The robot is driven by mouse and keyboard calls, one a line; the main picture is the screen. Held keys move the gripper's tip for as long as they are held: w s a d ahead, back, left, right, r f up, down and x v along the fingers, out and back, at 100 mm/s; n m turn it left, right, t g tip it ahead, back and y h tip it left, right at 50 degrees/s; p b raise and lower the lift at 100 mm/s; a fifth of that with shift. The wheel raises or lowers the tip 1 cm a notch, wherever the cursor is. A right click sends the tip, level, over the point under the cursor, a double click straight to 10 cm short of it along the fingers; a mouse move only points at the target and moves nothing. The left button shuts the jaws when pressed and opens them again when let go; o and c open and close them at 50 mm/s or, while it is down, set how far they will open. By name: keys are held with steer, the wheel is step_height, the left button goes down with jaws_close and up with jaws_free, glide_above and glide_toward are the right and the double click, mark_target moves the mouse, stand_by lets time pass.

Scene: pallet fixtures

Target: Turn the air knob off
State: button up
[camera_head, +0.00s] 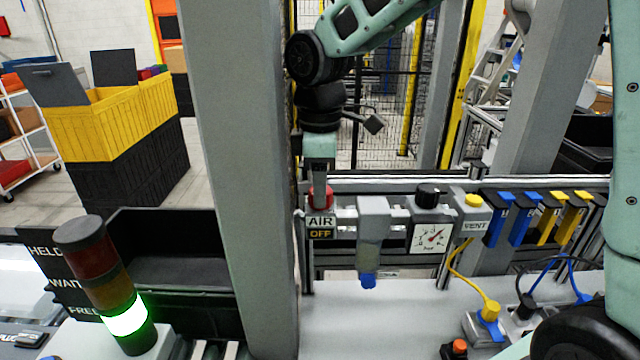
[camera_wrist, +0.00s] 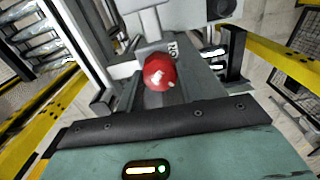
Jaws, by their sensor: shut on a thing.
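The red air knob (camera_head: 321,197) sits above a small sign (camera_head: 320,227) reading AIR and OFF, at the left end of the rail fixture. My gripper (camera_head: 319,186) points down from above and is shut on the knob, with its fingers hiding part of it. In the wrist view the round red knob (camera_wrist: 160,72) shows just beyond the dark edge of my gripper. The turn angle of the knob cannot be told. The pressure gauge (camera_head: 431,238) to the right has a red needle pointing to the upper right.
A thick grey post (camera_head: 240,150) stands just left of the knob. A black regulator knob (camera_head: 427,196), a yellow vent button (camera_head: 473,200) and blue and yellow clips line the rail to the right. A signal tower (camera_head: 105,285) glows green at the lower left.

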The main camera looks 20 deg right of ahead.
steer(key=o, duration=1)
steer(key=shift+r, duration=0.1)
step_height(320, 180, up, 17)
steer(key=b, duration=0.2)
steer(key=shift+r+b, duration=0.15)
steer(key=shift+b, duration=0.25)
